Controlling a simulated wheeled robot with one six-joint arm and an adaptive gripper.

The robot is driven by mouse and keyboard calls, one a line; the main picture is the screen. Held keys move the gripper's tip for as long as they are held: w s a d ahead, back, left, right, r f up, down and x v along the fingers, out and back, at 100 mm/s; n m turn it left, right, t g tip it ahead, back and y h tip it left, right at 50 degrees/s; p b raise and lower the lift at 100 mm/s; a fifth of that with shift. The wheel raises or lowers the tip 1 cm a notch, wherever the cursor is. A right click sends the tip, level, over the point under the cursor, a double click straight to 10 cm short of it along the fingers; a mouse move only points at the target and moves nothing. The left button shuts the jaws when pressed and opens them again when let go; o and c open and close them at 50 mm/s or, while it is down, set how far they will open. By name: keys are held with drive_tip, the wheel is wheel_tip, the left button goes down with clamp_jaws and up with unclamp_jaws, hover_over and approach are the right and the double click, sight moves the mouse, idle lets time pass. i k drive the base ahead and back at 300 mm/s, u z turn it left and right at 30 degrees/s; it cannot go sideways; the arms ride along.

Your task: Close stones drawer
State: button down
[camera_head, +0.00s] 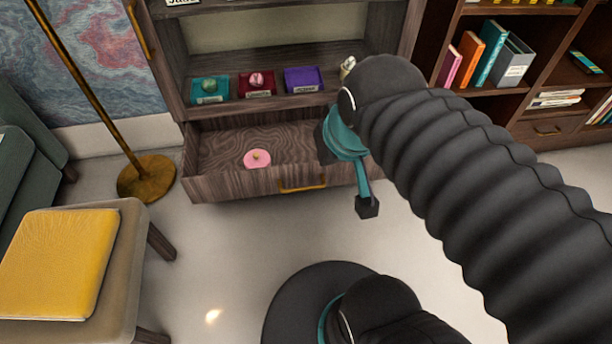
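The drawer (230,187) at the bottom of the dark wooden cabinet is pulled open. Its gold handle (302,186) is on the front panel. A pink round thing with a small knob (257,159) lies inside the drawer. My gripper (345,170) is at the right end of the drawer, with one dark fingertip in front of the front panel and another dark part over the drawer's inside. My arm hides the drawer's right part. I cannot tell whether the gripper touches the drawer or how far its fingers are apart.
Teal (210,90), red (256,84) and purple (304,80) trays stand on the shelf above the drawer. A brass lamp base (147,178) and a chair with a yellow cushion (58,262) are at the left. A bookshelf (540,115) is at the right. Floor (220,245) before the drawer is clear.

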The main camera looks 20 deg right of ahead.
sight(213, 170)
drive_tip(key=k, duration=1.15)
drive_tip(key=u, duration=0.95)
drive_tip(key=i, duration=0.9)
drive_tip(key=z, duration=0.7)
drive_tip(key=i, duration=0.55)
drive_tip(key=z, duration=0.6)
